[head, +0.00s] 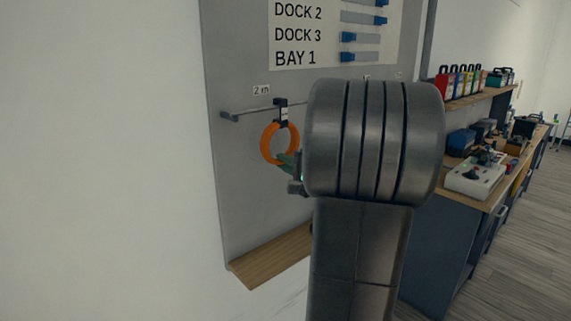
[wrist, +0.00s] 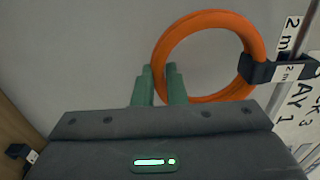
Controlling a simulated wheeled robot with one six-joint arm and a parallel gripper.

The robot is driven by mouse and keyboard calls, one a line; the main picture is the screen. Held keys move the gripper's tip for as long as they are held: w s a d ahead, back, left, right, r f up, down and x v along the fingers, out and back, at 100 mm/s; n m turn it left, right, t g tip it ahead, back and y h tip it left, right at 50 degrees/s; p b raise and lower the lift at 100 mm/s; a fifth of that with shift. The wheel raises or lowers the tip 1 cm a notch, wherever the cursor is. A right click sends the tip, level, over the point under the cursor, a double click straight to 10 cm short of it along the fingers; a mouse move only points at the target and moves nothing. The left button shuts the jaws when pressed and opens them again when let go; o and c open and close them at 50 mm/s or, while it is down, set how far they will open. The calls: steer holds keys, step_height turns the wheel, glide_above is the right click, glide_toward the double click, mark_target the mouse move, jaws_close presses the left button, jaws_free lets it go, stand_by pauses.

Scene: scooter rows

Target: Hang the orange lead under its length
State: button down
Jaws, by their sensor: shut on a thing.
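The orange lead (head: 279,143) is a round coil with a black strap (head: 282,112) at its top. It also shows in the wrist view (wrist: 205,21), where the strap (wrist: 275,71) carries a white 2 m tag. My gripper (head: 288,161) has green fingers, also in the wrist view (wrist: 160,85), shut on the coil's rim on the side away from the strap. In the head view the strap overlaps a thin rail (head: 250,112) beneath a 2 m label (head: 261,90). I cannot tell whether the strap rests on the rail. My arm hides the rail's right part.
The rail is on a grey panel (head: 232,60) with a DOCK and BAY chart (head: 325,15) above. A wooden ledge (head: 265,258) runs along the panel's foot. On the right, a bench (head: 490,195) and a shelf (head: 490,95) hold tools and coloured packs.

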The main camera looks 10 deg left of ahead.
steer(key=c, duration=1.4)
jaws_free()
steer(key=b+v, duration=0.2)
steer(key=v, duration=1.2)
steer(key=shift+a, duration=0.15)
steer(key=p+x, duration=0.1)
steer(key=x, duration=0.3)
steer(key=p+x, duration=0.1)
steer(key=x, duration=0.8)
steer(key=shift+w+a+r+p, duration=0.2)
steer(key=shift+w+r+p, duration=0.05)
steer(key=shift+r+p, duration=0.15)
